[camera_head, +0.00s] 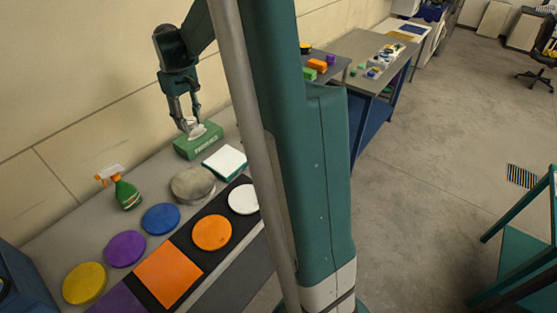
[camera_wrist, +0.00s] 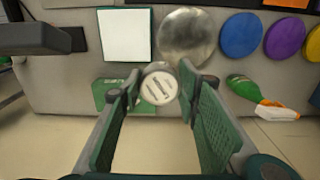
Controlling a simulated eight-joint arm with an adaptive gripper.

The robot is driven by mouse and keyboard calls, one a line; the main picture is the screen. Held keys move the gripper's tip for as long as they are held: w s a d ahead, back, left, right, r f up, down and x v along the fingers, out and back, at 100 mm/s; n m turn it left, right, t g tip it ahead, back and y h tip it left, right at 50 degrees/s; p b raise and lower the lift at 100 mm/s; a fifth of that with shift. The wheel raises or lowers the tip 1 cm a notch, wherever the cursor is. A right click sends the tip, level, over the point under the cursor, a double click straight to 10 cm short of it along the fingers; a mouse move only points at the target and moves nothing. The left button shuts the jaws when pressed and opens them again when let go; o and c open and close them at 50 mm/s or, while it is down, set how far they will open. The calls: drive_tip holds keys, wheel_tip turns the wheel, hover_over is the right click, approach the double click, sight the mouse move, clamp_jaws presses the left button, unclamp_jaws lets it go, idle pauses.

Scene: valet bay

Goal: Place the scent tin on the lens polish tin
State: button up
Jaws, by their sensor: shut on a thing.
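My gripper (camera_head: 187,122) is shut on a small round tin with a pale, printed lid, which I take as the scent tin (camera_wrist: 158,88). In the wrist view the tin sits between the two green-padded fingers (camera_wrist: 162,92), lid facing the camera. In the head view the gripper is raised over the green box, and the held tin is hard to make out. A wide, flat, round silver-grey tin (camera_head: 192,184), which looks like the lens polish tin, lies on the bench. It also shows in the wrist view (camera_wrist: 187,35), beyond the fingers, with a bare top.
A green tissue box (camera_head: 199,141) is below the gripper, beside a white square block (camera_head: 225,162). A green spray bottle (camera_head: 126,192) and blue (camera_head: 160,218), purple (camera_head: 125,249) and yellow (camera_head: 84,283) discs line the bench. The wall is close behind.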

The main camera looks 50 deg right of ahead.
drive_tip(key=s+d+m+p, duration=0.2)
drive_tip(key=s+d+m, duration=0.5)
drive_tip(key=s+d, duration=1.6)
wheel_tip(320, 180, down, 11)
drive_tip(key=shift+f, duration=0.15)
drive_tip(key=shift+f, duration=2.85)
drive_tip(key=shift+f, duration=2.05)
drive_tip(key=shift+f, duration=0.15)
